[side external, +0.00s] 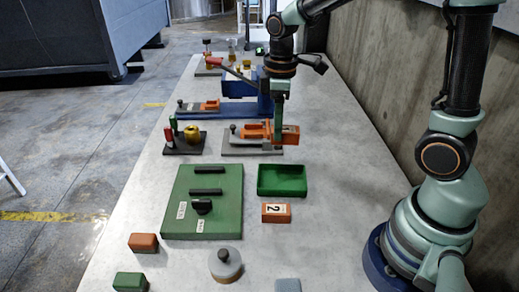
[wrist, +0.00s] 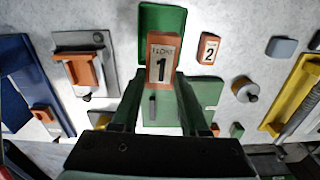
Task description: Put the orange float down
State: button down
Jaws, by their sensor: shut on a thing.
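An orange block marked FLOAT 1 (wrist: 162,62) is held between the two green fingers of my gripper (wrist: 162,85), which is shut on it. In the side external view this orange float (side external: 291,135) is at the tip of my gripper (side external: 279,130), over or beside the right end of a grey plate with an orange clamp (side external: 254,133). I cannot tell how high it is held. A second orange block marked 2 (side external: 276,213) lies on the table; it also shows in the wrist view (wrist: 208,48).
A green tray (side external: 282,193) looks empty, behind float 1 in the wrist view. A green board with black handles (side external: 180,222) lies left of it. A grey knobbed disc (side external: 225,264), small blocks and a blue fixture (side external: 215,112) are around. Bare table lies right of the tray.

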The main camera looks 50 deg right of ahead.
notch_tip(320, 180, down, 14)
jog(key=shift+r, duration=0.2)
jog(key=shift+f, duration=0.1)
dwell(0.3)
jog(key=shift+c, duration=2.1)
grip_release()
